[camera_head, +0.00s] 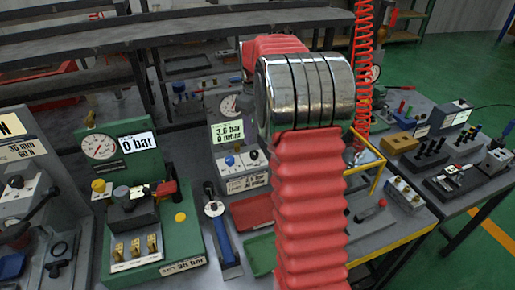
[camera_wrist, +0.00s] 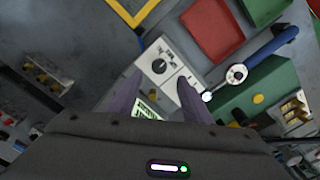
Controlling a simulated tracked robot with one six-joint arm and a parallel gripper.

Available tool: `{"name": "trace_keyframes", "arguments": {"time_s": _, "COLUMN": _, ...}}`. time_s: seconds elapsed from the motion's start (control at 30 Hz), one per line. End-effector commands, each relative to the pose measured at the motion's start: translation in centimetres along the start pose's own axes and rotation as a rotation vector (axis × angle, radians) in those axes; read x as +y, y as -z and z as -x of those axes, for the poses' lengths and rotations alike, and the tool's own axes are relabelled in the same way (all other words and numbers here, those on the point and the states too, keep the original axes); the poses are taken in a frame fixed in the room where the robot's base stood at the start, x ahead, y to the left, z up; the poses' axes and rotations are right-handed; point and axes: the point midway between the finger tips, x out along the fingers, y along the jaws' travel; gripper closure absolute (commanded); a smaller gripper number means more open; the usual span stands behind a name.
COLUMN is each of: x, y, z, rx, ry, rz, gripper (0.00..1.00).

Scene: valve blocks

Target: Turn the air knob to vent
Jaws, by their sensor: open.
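The grey valve block (camera_head: 228,135) stands in the middle of the bench, with a round gauge and a lit display. Its pale front panel (camera_head: 243,166) carries a blue knob (camera_head: 230,161) and a black knob (camera_head: 253,155). In the wrist view a black knob (camera_wrist: 159,66) shows on a white panel (camera_wrist: 172,54). I cannot read its label or setting, nor tell for sure that it is the air knob. My gripper (camera_wrist: 159,77) is open and empty, its two fingers apart on either side of the view of this knob.
A green block (camera_head: 165,235) with a "0 bar" display stands left. A blue-handled tool (camera_head: 223,238) lies between it and a red tray (camera_head: 252,210). The red tray also shows in the wrist view (camera_wrist: 212,30). A yellow frame (camera_head: 376,172) stands right of my arm.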

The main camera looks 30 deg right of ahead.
Motion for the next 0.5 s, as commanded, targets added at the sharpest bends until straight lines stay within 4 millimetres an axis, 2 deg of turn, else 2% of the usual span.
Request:
{"name": "trace_keyframes", "arguments": {"time_s": 0.3, "x": 0.0, "y": -0.1, "z": -5.0, "rx": -0.001, "ry": 0.001, "rz": -0.001, "gripper": 0.55}}
{"name": "trace_keyframes", "arguments": {"time_s": 0.5, "x": 0.1, "y": -0.1, "z": -7.3, "rx": 0.0, "ry": 0.0, "rz": -0.002, "gripper": 0.55}}
